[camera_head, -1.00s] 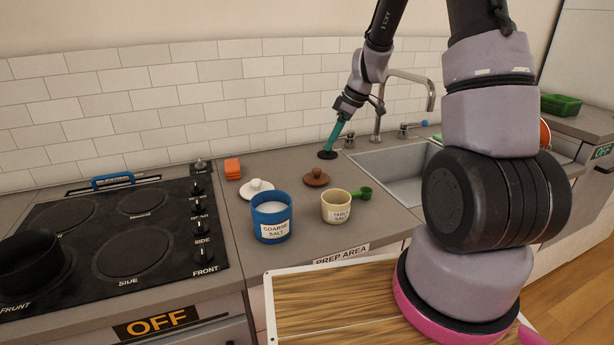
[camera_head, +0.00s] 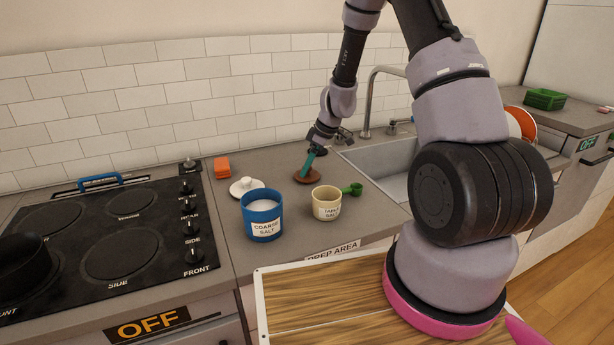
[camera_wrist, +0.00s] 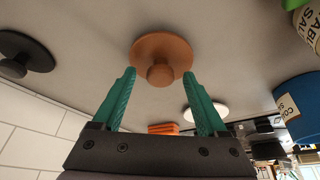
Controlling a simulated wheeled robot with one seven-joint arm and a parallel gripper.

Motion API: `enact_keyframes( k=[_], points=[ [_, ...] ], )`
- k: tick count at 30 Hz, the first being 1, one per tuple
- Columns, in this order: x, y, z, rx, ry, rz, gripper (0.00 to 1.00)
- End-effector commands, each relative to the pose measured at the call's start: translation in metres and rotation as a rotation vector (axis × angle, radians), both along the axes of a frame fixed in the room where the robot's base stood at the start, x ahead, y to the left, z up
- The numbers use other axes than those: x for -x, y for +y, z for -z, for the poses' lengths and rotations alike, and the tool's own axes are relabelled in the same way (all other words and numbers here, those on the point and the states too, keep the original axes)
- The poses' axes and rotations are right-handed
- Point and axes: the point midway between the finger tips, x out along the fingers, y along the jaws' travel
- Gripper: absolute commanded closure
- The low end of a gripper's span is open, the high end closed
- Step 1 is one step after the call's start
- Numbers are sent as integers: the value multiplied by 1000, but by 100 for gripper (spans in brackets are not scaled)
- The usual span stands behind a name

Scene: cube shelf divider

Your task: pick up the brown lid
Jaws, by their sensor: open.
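The brown lid (camera_head: 308,176) lies on the grey counter behind the cream table salt pot, its round knob facing up. In the wrist view the brown lid (camera_wrist: 162,55) is a round disc, its knob toward me and centred between the fingers. My gripper (camera_head: 310,160) has teal fingers and hangs just above the lid in the head view. In the wrist view my gripper (camera_wrist: 158,88) is open, one finger on each side of the knob, with nothing held. The fingers hide part of the lid in the head view.
A white lid (camera_head: 242,187) and an orange block (camera_head: 222,167) are left. A black disc (camera_wrist: 24,54) lies beside the brown lid.

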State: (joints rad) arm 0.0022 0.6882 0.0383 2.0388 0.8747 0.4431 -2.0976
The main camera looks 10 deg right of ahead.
Motion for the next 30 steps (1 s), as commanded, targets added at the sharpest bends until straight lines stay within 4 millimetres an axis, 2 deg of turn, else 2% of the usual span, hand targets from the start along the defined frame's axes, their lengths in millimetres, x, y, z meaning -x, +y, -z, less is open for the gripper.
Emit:
enact_keyframes(
  k=[6,8,12,13,23,26,30],
  points=[
    [0,1,1,0,0,-1,24],
    [0,1,1,0,0,-1,44],
    [0,0,1,0,0,-1,97],
    [0,0,1,0,0,-1,100],
    [0,1,-2,0,-2,-1,100],
    [-1,1,-13,-1,-5,-3,100],
    [-2,1,-40,0,-7,-3,100]
  ],
)
